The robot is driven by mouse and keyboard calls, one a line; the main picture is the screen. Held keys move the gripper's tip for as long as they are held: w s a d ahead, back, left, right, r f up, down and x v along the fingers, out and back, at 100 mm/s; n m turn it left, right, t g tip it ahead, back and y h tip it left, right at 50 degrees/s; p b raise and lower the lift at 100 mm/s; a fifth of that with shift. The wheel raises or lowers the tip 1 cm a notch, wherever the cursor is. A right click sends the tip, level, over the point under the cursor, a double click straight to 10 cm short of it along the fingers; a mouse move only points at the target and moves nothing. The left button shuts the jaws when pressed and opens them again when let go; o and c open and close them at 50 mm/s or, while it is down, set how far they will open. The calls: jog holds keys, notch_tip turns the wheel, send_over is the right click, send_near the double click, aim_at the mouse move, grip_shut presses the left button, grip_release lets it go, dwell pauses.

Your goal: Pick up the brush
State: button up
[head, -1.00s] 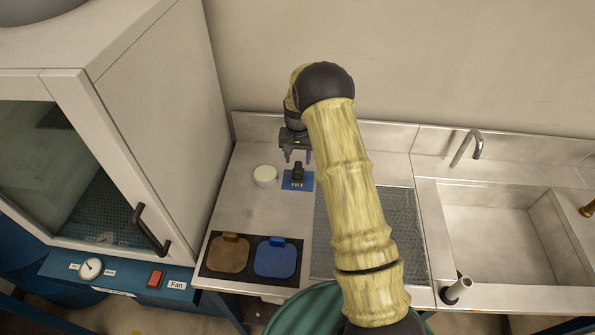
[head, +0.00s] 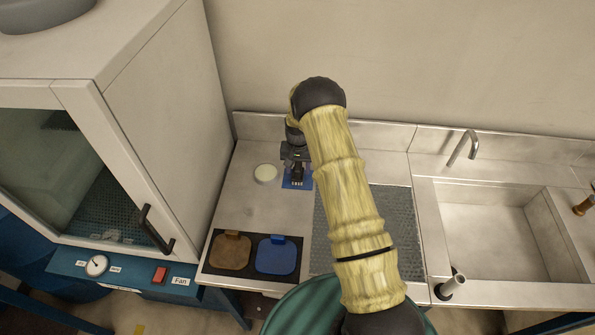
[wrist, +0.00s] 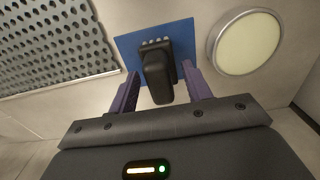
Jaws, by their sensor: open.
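The brush shows in the wrist view as a dark handle (wrist: 158,76) with a pale row of bristle tufts at its far end. It rests on a small blue mat (wrist: 181,33) on the steel counter. My gripper (wrist: 164,80) is open, with one purple finger on each side of the dark handle. I cannot tell whether the fingers touch it. In the head view my gripper (head: 297,165) is over the blue mat (head: 297,184) and hides most of the brush; only its pale tufts show at the near side.
A round pale dish (head: 265,173) stands just left of the mat. A brown pad (head: 230,252) and a blue pad (head: 276,255) lie on a black tray in front. A perforated plate (head: 400,225) is to the right, then a sink (head: 490,230). A white cabinet (head: 165,110) stands left.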

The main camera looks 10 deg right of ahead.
aim_at(298, 165)
dwell(0.4)
grip_shut()
jog(key=shift+r, duration=0.1)
notch_tip(298, 165, up, 10)
jog(key=b, duration=0.4)
dwell(0.5)
jog(key=c, duration=1)
grip_release()
